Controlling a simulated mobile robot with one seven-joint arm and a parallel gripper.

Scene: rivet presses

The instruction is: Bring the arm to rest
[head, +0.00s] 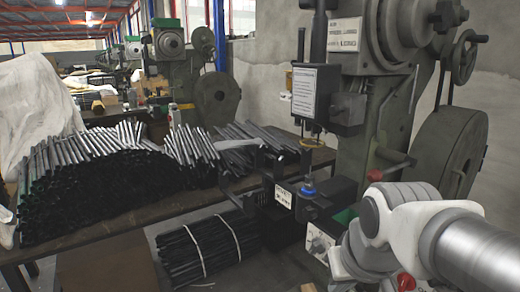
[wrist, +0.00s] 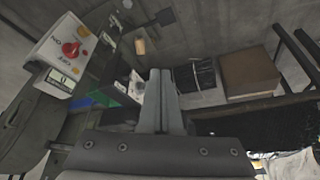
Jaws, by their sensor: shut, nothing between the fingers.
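My gripper (wrist: 161,76) shows in the wrist view with its two grey fingers together and nothing between them. My white and grey arm enters the head view from the right edge and bends in front of the near rivet press (head: 375,95). The gripper itself cannot be made out in the head view. In the wrist view the fingers point over the floor, beside a control box with a red button (wrist: 71,48) on the left. I see no contact between the fingers and anything around them.
A table (head: 115,228) bears large piles of dark metal rods (head: 85,185). A strapped rod bundle (head: 208,247) lies below, also visible in the wrist view (wrist: 196,75), near a brown box (wrist: 248,70). The press's flywheel (head: 450,150) stands close behind my arm. More presses (head: 170,75) stand farther back.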

